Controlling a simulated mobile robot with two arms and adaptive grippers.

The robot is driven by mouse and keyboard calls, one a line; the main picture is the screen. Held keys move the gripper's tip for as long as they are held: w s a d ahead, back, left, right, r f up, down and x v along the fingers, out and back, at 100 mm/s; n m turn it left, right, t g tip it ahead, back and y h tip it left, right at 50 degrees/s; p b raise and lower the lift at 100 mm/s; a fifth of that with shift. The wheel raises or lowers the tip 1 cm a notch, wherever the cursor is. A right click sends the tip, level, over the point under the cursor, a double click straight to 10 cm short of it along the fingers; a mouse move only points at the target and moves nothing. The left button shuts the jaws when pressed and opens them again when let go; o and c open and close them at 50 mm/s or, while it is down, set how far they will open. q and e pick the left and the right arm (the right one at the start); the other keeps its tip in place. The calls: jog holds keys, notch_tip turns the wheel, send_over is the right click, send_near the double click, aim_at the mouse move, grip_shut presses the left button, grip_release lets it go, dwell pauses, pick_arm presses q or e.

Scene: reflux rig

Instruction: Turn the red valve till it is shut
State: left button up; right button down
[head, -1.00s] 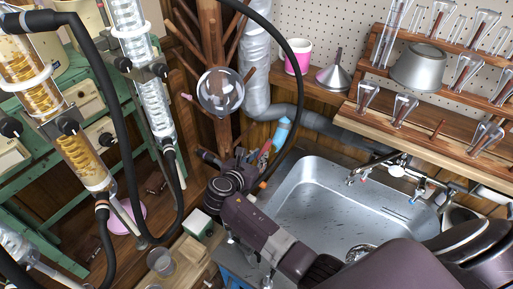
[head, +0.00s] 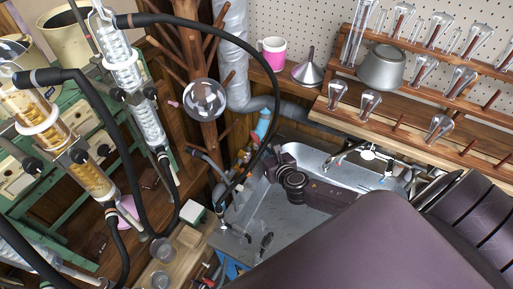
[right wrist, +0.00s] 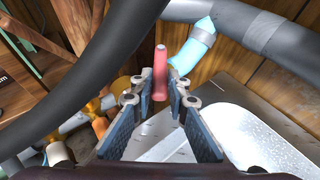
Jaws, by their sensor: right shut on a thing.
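The red valve's handle (right wrist: 160,72) shows in the right wrist view as a small red lever standing up between the fingertips. My right gripper (right wrist: 158,92) is shut on it, with one finger at each side. The valve's body is not clear below the fingers. In the head view my right gripper (head: 250,166) is at the sink's left back corner, below the light blue pipe piece (head: 263,122). The red handle is too small and hidden to make out well there. My left gripper is not in view.
A black hose (head: 274,90) arches over the gripper and crosses close in the right wrist view (right wrist: 95,75). Glass condensers (head: 130,70) stand at left. A round flask (head: 205,99) hangs by the wooden post. The steel sink (head: 262,215) lies under my right arm.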

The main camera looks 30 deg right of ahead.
jog(key=shift+d+n+y+b, duration=0.7)
jog(key=shift+d+n+y, duration=0.2)
jog(key=shift+y, duration=0.1)
jog(key=shift+w+r, duration=0.1)
jog(key=shift+r, duration=0.05)
jog(key=c, duration=1.8)
grip_release()
jog(key=shift+a, duration=0.1)
jog(key=shift+c, duration=0.2)
jog(key=v, duration=1.2)
jog(key=shift+f, duration=0.3)
jog(key=shift+c, duration=0.7)
